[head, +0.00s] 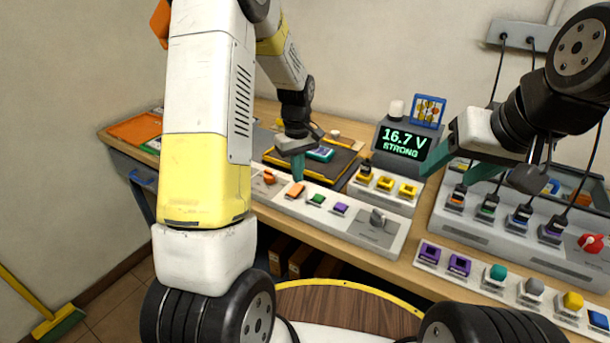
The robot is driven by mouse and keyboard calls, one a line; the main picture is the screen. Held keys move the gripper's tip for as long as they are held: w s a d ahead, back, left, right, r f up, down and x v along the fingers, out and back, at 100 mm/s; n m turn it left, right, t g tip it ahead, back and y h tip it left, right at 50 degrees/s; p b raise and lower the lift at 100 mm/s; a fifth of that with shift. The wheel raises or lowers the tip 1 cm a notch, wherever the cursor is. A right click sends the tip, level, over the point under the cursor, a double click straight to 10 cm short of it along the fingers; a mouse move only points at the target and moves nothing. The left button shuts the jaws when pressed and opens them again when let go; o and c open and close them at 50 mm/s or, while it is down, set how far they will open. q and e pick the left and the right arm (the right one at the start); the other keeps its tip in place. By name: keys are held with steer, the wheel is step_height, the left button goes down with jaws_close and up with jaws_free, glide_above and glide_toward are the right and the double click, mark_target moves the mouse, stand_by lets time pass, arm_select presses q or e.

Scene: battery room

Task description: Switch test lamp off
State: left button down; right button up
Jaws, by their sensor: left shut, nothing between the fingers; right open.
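My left gripper (297,168) is shut and empty, with its teal fingertips pointing down just above the long light panel (392,250). An orange block (296,190) sits on that panel just below the fingertips; I cannot tell whether they touch. A green block (317,199), a purple block (341,208) and a grey lever-like switch (378,217) follow to the right. A small white cylinder (396,109) stands on the display unit reading "16.7 V STRONG" (403,142); I cannot tell whether it is the test lamp. My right gripper (458,172) is open and empty, right of the display.
Yellow pieces (385,183) sit in a small holder before the display. A charger bank (470,235) with several cabled plugs and a red knob (590,243) stands at right. A strip of coloured pieces (499,274) lies in front. A dark tray (335,165) lies behind the panel.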

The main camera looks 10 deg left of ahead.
mark_target(298, 186)
arm_select(q)
steer(key=shift+f, duration=0.9)
stand_by(0.4)
steer(key=shift+r, duration=3.5)
steer(key=s+r+m+t+h, duration=0.1)
steer(key=s+r+m+t, duration=0.25)
steer(key=s+r, duration=0.8)
steer(key=s+d+r+m+t, duration=0.1)
steer(key=s+r+m, duration=0.1)
steer(key=s, duration=0.4)
steer(key=s+d+r+m+t+h, duration=0.1)
steer(key=s+r+m, duration=0.2)
steer(key=s, duration=0.3)
steer(key=shift+s+r+t, duration=0.3)
steer(key=shift+s+t, duration=0.05)
steer(key=shift+s, duration=0.05)
